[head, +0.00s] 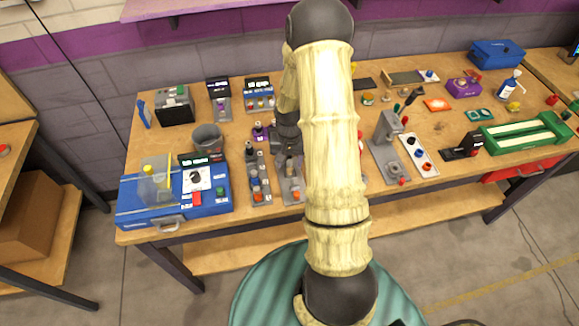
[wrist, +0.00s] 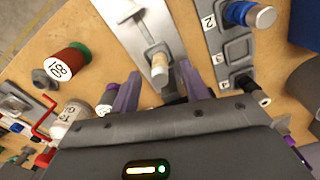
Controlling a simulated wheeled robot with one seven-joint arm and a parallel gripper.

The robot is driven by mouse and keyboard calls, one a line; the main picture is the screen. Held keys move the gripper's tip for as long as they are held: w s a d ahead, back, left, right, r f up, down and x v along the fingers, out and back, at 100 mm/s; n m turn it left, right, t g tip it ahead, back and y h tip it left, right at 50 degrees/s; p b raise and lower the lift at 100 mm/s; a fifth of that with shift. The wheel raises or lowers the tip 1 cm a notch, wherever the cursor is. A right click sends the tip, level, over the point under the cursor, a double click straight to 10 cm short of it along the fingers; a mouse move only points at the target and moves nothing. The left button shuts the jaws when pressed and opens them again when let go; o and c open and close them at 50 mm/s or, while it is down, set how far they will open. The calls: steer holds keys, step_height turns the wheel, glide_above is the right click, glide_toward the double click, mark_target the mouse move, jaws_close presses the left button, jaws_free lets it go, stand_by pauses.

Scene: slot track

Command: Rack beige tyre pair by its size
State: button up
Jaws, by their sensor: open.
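In the wrist view a small beige cylinder (wrist: 159,70), which looks like the beige tyre pair, stands upright at the end of a grey metal plate (wrist: 140,28). My gripper (wrist: 160,88) is open, with one purple finger on each side of the beige piece and a gap on both sides. In the head view my gripper (head: 288,140) is over the bench and largely hidden by my arm. The rack (head: 259,180) shows there too.
In the head view a grey cup (head: 208,138) and a blue machine (head: 180,200) stand to the left. A grey press (head: 388,135) stands to the right.

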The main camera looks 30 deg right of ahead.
steer(key=shift+f, duration=1.45)
steer(key=shift+c, duration=0.5)
jaws_close()
